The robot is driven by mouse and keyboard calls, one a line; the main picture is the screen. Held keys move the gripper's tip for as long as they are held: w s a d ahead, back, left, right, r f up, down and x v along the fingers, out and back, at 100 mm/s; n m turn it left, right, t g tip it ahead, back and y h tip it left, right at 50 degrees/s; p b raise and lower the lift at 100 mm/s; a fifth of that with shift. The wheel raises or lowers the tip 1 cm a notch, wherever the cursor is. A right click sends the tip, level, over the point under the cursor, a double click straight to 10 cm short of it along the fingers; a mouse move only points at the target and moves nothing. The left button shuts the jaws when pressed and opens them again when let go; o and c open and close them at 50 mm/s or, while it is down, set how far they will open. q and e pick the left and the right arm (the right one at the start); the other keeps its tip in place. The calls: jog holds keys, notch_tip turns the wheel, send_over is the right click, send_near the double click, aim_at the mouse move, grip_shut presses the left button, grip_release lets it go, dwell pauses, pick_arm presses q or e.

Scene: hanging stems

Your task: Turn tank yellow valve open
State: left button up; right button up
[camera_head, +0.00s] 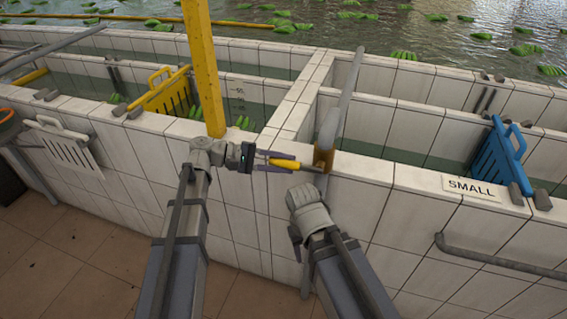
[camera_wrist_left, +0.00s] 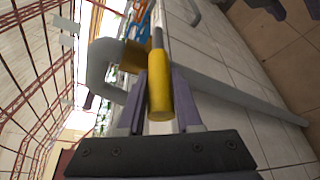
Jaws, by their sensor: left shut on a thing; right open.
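The yellow valve handle (camera_head: 284,163) is a short yellow grip on a grey stem, reaching left from a brownish valve body (camera_head: 323,157) at the tank wall's top edge. My left gripper (camera_head: 262,160) is shut on the handle. In the left wrist view the handle (camera_wrist_left: 159,88) lies lengthwise between the two purple fingers, with its stem running away to the pipe. My right gripper (camera_head: 296,243) is low in front of the tiled wall, apart from the valve, open and mostly hidden by its own wrist.
A grey pipe (camera_head: 343,98) rises behind the valve. A yellow post (camera_head: 203,65) stands just behind my left wrist. A yellow slotted gate (camera_head: 168,92), a blue gate (camera_head: 498,155) and a SMALL sign (camera_head: 470,187) are on the tanks. A grey rail (camera_head: 500,258) runs along the right wall.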

pick_arm(q)
grip_shut()
dwell(0.8)
